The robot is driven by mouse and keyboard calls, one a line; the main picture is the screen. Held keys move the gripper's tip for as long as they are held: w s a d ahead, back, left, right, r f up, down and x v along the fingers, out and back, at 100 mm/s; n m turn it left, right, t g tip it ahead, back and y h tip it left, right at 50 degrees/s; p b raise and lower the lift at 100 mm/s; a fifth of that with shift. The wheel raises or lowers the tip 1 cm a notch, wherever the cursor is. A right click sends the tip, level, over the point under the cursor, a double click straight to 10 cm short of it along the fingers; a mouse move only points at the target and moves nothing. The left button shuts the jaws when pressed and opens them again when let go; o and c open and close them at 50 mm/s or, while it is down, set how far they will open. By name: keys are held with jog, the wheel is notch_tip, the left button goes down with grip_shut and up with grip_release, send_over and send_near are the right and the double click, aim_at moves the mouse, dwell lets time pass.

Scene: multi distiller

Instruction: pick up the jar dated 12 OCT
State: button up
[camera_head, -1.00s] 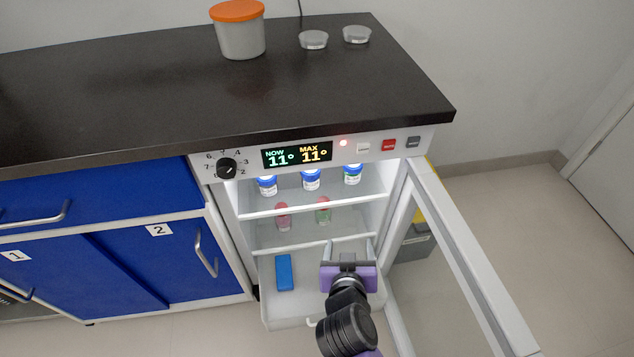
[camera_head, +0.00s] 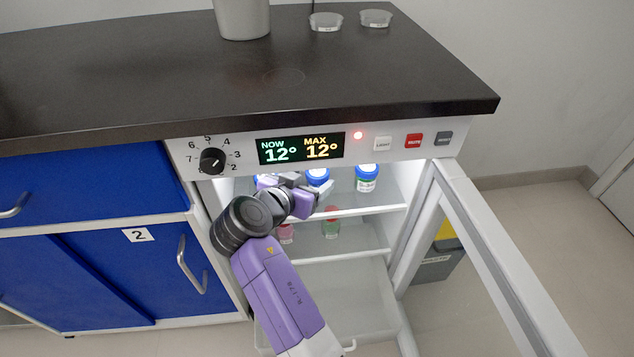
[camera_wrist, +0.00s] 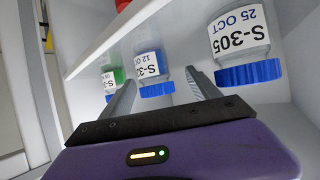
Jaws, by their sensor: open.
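The jar dated 12 OCT has a blue cap and a white label reading 12 OC, with the end cut off. It shows upside down in the middle of the wrist view (camera_wrist: 148,66). In the head view it appears to be the middle blue-capped jar (camera_head: 318,175) on the fridge's upper shelf, partly behind my gripper. My gripper (camera_wrist: 160,77) is open and empty. Its fingers point toward this jar, one on each side in the wrist view; I cannot tell whether the jar is between them. In the head view my gripper (camera_head: 319,190) is at the upper shelf.
A jar labelled S-305, 25 OCT (camera_wrist: 240,45) stands close beside my gripper. A third blue-capped jar with green contents (camera_head: 367,178) is at the right. The fridge door (camera_head: 490,270) stands open to the right.

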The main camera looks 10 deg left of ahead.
aim_at(322, 175)
jog(key=b+x, duration=0.1)
jog(key=x, duration=0.3)
jog(key=b+x, duration=0.1)
jog(key=x, duration=0.1)
jog(key=shift+s+d+f+b, duration=0.15)
jog(key=shift+d+b, duration=0.2)
jog(key=c, duration=1.4)
jog(key=shift+c, duration=0.2)
jog(key=shift+r, duration=0.2)
